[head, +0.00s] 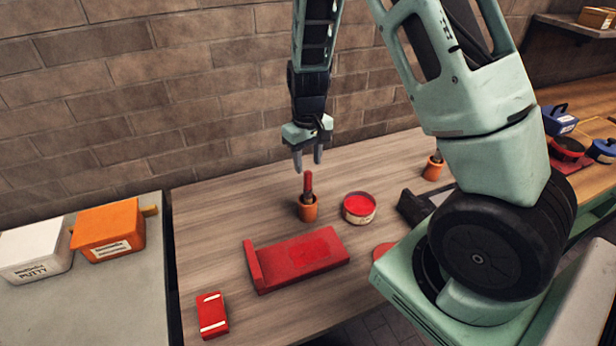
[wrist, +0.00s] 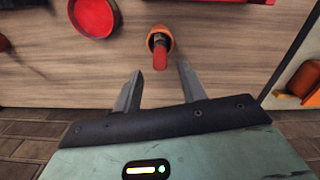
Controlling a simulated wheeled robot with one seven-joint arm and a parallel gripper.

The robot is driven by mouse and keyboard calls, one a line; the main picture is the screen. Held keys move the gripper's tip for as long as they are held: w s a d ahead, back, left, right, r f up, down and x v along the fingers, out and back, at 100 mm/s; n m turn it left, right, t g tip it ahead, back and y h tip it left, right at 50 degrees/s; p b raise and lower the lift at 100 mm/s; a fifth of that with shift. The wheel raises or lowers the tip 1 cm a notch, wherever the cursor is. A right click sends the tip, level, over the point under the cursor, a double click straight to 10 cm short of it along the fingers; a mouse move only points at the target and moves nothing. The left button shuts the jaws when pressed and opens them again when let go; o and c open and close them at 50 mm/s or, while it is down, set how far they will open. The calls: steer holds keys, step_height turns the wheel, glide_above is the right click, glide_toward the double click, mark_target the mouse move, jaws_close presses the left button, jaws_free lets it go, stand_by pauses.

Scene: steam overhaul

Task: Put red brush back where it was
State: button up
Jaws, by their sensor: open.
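The red brush (head: 308,183) stands upright in an orange cup (head: 308,209) on the wooden bench; only its red upper part shows, the rest is hidden inside the cup. My gripper (head: 310,163) is above the brush, pointing down, open and empty. In the wrist view the brush (wrist: 160,55) shows in its orange cup (wrist: 153,36), ahead of and between the spread fingers of my gripper (wrist: 158,85). The fingers appear apart from the brush.
A red open tin (head: 359,207) stands right of the cup. A red stepped block (head: 300,259) and a red box (head: 212,315) lie in front. Another orange cup (head: 433,169) stands farther right. Orange (head: 108,229) and white (head: 37,249) tubs sit on the left surface.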

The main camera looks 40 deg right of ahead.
step_height(320, 180, up, 2)
steer(key=s+a+r+n, duration=0.1)
steer(key=s+a+r, duration=0.2)
steer(key=a, duration=0.3)
steer(key=s+a+r+n+y, duration=0.1)
steer(key=s+a+r+n, duration=0.1)
steer(key=s+a, duration=0.3)
steer(key=s+a+r+n, duration=0.1)
steer(key=s+a+r, duration=0.15)
steer(key=a, duration=0.55)
steer(key=s+a+r+n, duration=0.2)
steer(key=s, duration=0.5)
steer(key=s+a+r+n, duration=0.2)
steer(key=s+a, duration=0.1)
steer(key=s, duration=0.3)
steer(key=shift+s+a, duration=0.25)
steer(key=shift+s, duration=0.1)
steer(key=shift+f+b, duration=0.65)
steer(key=shift+b, duration=0.1)
